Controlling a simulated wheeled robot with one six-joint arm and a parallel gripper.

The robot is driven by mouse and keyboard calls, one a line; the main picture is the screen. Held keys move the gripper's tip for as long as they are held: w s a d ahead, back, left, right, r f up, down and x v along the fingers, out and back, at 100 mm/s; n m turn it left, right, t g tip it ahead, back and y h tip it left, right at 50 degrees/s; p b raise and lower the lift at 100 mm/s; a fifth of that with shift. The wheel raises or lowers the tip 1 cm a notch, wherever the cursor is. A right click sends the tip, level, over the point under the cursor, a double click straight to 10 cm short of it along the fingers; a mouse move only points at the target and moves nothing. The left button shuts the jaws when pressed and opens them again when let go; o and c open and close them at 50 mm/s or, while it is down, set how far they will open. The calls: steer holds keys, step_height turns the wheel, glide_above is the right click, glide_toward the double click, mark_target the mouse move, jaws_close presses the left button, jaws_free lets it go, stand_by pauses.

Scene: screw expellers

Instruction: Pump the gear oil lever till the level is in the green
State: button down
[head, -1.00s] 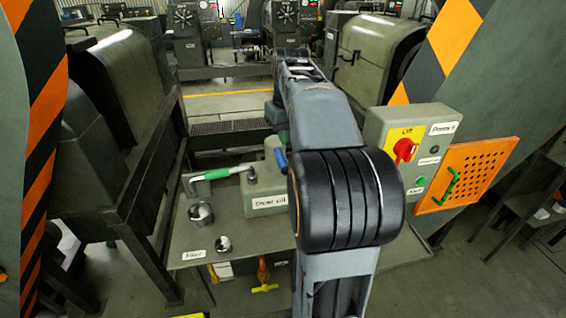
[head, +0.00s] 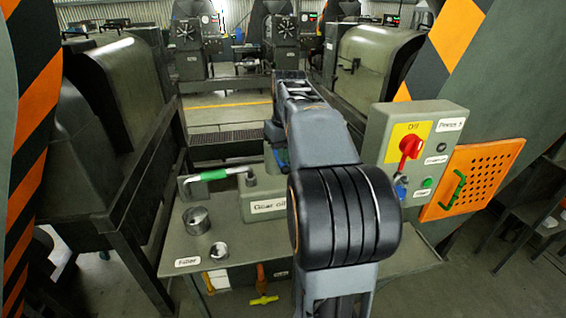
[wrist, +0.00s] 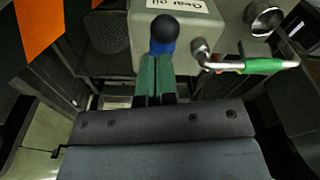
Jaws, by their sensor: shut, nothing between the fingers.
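The gear oil unit (head: 245,211) is a grey-green box with a white "Gear oil" label, standing on a metal table. Its lever (head: 214,175) has a green grip and reaches left from a round pivot on the box. In the wrist view the lever (wrist: 264,66) lies right of my gripper (wrist: 158,72), apart from it. The gripper's green fingers are shut together and empty. A blue piece with a black round end (wrist: 163,33) overlaps the fingertips; I cannot tell whether they touch. My arm mostly hides the gripper in the head view. No oil level gauge is visible.
A control box (head: 425,155) with a red rotary switch stands at the right, beside an orange perforated panel (head: 475,180). Two open metal cups, one larger (head: 196,220), stand at the table's left, near a "Filler" label. A yellow valve handle (head: 263,300) sits below the table edge.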

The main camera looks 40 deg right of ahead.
steer(key=shift+f+b, duration=1.65)
steer(key=shift+f, duration=0.6)
steer(key=shift+s+r, duration=0.1)
steer(key=s, duration=0.1)
steer(key=s+r, duration=0.1)
steer(key=shift+s+a, duration=0.2)
steer(key=shift+s, duration=0.2)
step_height(320, 180, up, 14)
steer(key=p, duration=0.2)
glide_above(285, 167)
steer(key=s, duration=0.2)
steer(key=shift+s+d+f, duration=0.15)
steer(key=shift+d, duration=0.25)
